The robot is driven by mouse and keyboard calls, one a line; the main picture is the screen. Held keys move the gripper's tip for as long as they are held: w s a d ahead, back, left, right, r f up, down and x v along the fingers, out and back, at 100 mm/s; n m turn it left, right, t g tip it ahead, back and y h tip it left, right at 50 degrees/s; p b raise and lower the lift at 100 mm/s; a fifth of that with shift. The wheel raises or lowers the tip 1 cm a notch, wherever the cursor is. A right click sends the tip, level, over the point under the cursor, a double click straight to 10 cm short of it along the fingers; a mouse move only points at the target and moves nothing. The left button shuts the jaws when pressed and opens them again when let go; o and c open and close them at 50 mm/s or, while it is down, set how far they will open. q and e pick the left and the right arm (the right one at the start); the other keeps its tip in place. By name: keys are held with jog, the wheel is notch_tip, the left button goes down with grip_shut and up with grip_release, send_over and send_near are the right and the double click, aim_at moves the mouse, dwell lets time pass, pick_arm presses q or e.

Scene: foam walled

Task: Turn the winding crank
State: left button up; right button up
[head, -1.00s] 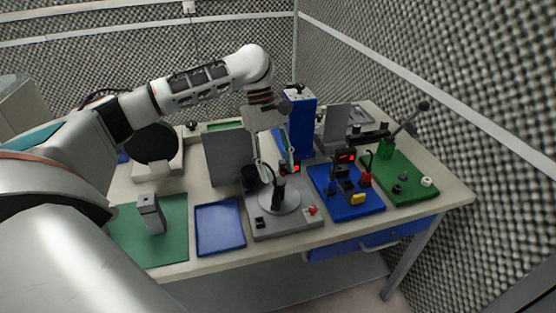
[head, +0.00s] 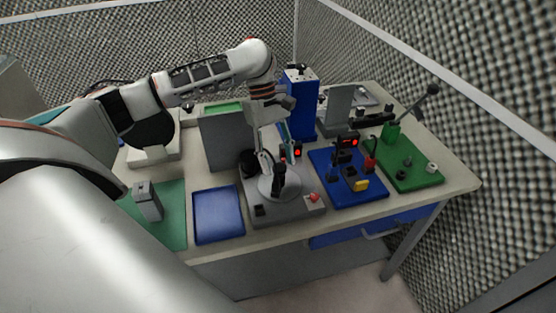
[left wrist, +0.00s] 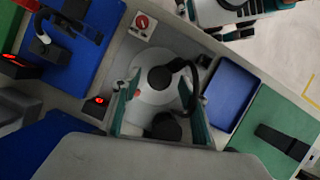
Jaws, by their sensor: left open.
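A grey base plate (head: 255,212) near the table's middle carries a light round disc (head: 272,194) with an upright black handle (head: 279,178), which I take for the winding crank. In the left wrist view the disc (left wrist: 147,98) has a black round hub (left wrist: 160,78), and a curved black piece (left wrist: 188,68) beside it. My left gripper (head: 277,158) reaches down over the disc from above. Its teal fingers stand apart on either side of the disc in the left wrist view (left wrist: 160,85), with nothing visibly gripped. Contact with the crank cannot be told.
A grey upright panel (head: 220,142) stands behind left of the disc. A blue tray (head: 217,213) lies to the left, a blue board (head: 345,195) with switches to the right. A green board (head: 415,176) carries a long lever (head: 420,103). A tall blue block (head: 299,105) stands behind.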

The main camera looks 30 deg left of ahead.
pick_arm(q)
jog(key=shift+d+f, duration=0.1)
jog(key=shift+f, duration=0.15)
jog(key=c, duration=1.1)
jog(key=shift+o, duration=0.2)
jog(key=shift+m, duration=0.7)
